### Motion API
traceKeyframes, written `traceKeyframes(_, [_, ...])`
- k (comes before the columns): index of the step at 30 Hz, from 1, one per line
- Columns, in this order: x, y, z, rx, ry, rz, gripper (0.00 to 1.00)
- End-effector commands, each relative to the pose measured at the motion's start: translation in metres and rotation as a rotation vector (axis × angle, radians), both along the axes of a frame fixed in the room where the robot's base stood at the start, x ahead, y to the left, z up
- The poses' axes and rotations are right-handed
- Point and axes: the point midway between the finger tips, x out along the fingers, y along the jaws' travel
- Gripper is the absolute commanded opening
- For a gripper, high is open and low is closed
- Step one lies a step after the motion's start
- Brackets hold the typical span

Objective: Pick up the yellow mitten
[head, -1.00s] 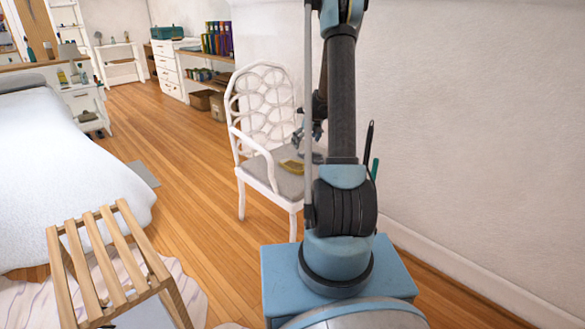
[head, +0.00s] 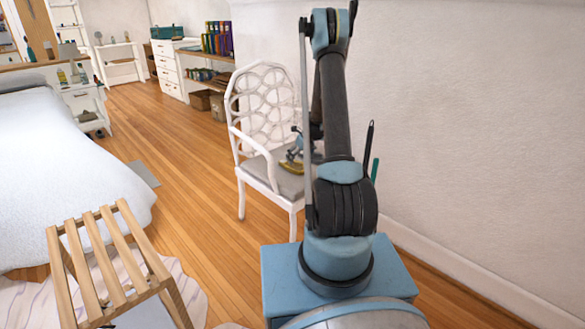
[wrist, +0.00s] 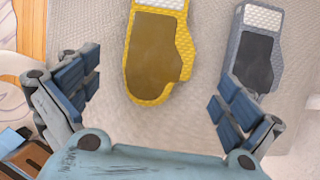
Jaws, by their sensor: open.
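The yellow mitten (wrist: 152,60) lies flat on the chair's grey seat, with a brown palm patch and a white cuff. My gripper (wrist: 155,98) is open and empty in the wrist view, its two blue-padded fingers spread to the left and right of the mitten's lower end. The mitten shows between the fingers and farther ahead of them. A grey mitten (wrist: 256,52) lies to its right, beyond the right finger. In the head view the yellow mitten (head: 291,167) is a small yellow patch, partly hidden by my gripper (head: 296,156).
The white chair (head: 236,134) has an openwork back and armrests around the seat. A wall (head: 480,130) runs along the right. A slatted wooden rack (head: 110,262) and a white bed (head: 60,180) stand at left, with clear wooden floor between bed and chair.

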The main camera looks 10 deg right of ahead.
Motion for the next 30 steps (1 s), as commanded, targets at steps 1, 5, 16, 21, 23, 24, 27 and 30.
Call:
traceKeyframes(1, [0.001, 0.000, -0.002, 0.000, 0.000, 0.000, 1.00])
traceKeyframes(5, [0.003, 0.003, -0.009, 0.000, 0.000, 0.001, 1.00])
traceKeyframes(16, [0.016, 0.012, -0.045, 0.000, 0.000, 0.001, 1.00])
traceKeyframes(21, [0.017, 0.012, -0.049, 0.000, 0.000, 0.000, 1.00])
traceKeyframes(23, [0.017, 0.012, -0.049, 0.000, 0.000, 0.000, 1.00])
traceKeyframes(24, [0.017, 0.012, -0.049, 0.000, 0.000, 0.000, 1.00])
traceKeyframes(27, [0.017, 0.012, -0.049, 0.000, 0.000, 0.001, 0.93])
traceKeyframes(30, [0.017, 0.012, -0.049, 0.000, 0.000, 0.001, 0.70])
